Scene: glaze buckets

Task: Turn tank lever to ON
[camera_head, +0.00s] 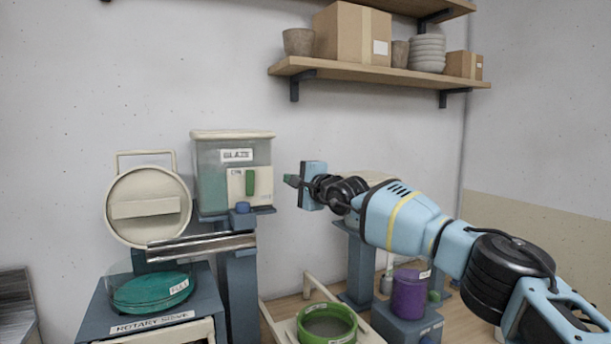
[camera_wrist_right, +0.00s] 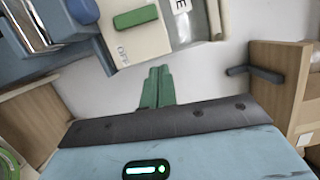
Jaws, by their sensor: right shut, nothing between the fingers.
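The glaze tank (camera_head: 213,180) stands on a blue-grey post, with a GLAZE label on its front. Its pale lever plate (camera_head: 263,183) carries a green lever (camera_head: 250,182), which stands upright in the head view. The same lever (camera_wrist_right: 135,17) shows at the top of the right wrist view, with OFF printed on the plate near it. My right gripper (camera_head: 291,181) is to the right of the lever, apart from it. Its green fingers (camera_wrist_right: 157,88) are together and empty. My left gripper is in neither view.
A blue knob (camera_head: 242,207) sits below the lever plate. A metal trough (camera_head: 200,247) runs below the tank. A green bucket (camera_head: 327,322) and a purple bucket (camera_head: 409,294) stand lower right. A wooden shelf (camera_head: 350,72) holds boxes and pots above.

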